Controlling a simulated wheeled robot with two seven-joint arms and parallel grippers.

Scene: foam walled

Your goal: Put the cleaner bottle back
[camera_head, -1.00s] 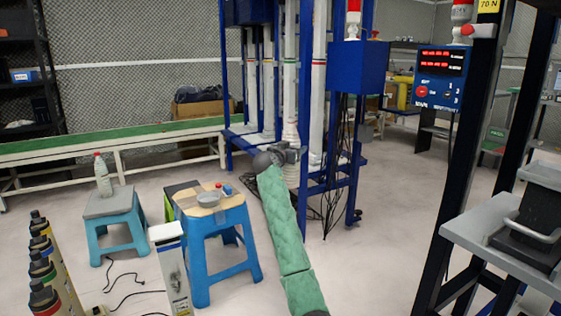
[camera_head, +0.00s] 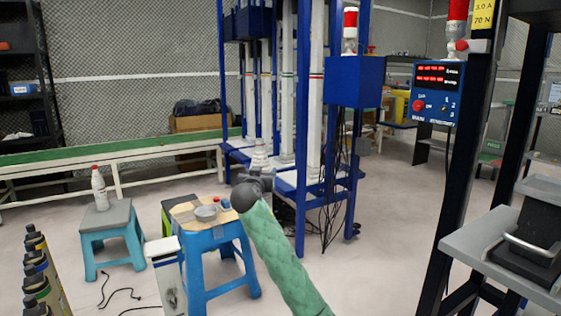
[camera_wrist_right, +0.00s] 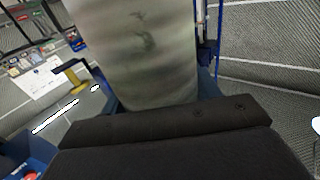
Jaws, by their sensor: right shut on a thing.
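My right gripper (camera_head: 258,174), on the green-sleeved arm, is shut on a whitish bottle (camera_head: 259,155), which I take to be the cleaner bottle. It stands roughly upright above the jaws in the head view. In the right wrist view the bottle (camera_wrist_right: 145,50) is a large pale, smudged body just beyond the dark gripper (camera_wrist_right: 165,130); its label and base are hidden. The gripper is in the air, just behind and right of the wooden-topped blue stool (camera_head: 208,238) in the picture. My left gripper is not in view.
The blue stool carries a grey bowl (camera_head: 206,213) and small red and blue items. A grey-topped stool (camera_head: 108,219) at left holds a white red-capped bottle (camera_head: 99,189). Several dark-capped bottles (camera_head: 40,265) stand lower left. A blue frame (camera_head: 302,130) rises behind the gripper.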

